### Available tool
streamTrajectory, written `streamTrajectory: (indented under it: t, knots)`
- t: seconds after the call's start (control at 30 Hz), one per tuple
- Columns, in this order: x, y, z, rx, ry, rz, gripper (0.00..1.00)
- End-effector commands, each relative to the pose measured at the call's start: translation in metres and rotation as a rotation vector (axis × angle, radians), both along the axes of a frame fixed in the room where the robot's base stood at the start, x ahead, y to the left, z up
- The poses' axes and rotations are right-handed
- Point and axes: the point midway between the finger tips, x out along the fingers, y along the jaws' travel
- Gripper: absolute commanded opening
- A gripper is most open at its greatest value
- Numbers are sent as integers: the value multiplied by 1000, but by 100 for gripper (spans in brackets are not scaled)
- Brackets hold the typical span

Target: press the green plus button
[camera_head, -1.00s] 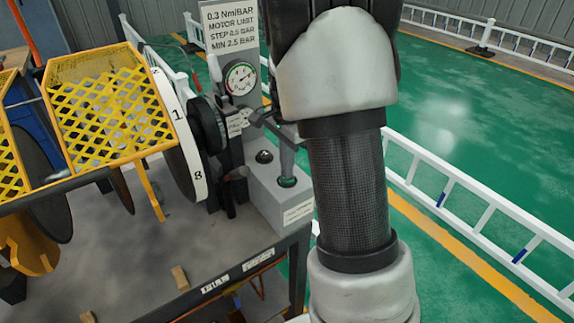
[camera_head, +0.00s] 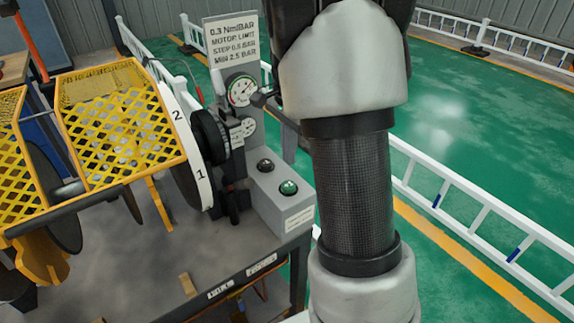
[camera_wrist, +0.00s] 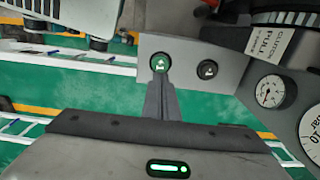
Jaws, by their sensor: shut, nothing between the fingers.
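The green button (camera_head: 289,187) is on the sloped top of a grey control box (camera_head: 272,203), at its front right. It also shows in the wrist view (camera_wrist: 160,62), with a white mark on it. A black button (camera_head: 265,165) sits behind and left of it, and shows to its right in the wrist view (camera_wrist: 207,69). My gripper (camera_head: 289,160) is shut and empty, with its fingers pointing down. In the head view the tips are a little above the green button, apart from it. In the wrist view the fingertips (camera_wrist: 162,76) overlap the button's lower edge.
A signed panel (camera_head: 232,45) with a pressure gauge (camera_head: 242,90) stands behind the box. A numbered white wheel (camera_head: 185,140) and yellow mesh guards (camera_head: 120,120) are to the left. A white railing (camera_head: 480,210) and open green floor are to the right.

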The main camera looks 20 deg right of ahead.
Motion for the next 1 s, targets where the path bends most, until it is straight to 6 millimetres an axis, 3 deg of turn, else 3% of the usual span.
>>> streamTrajectory:
  t: [0.1,0.3,1.0]
  knots:
    - [1,1,25,1,-3,2,0]
    - [1,1,44,-1,-2,1,0]
    - [0,1,46,0,-1,1,0]
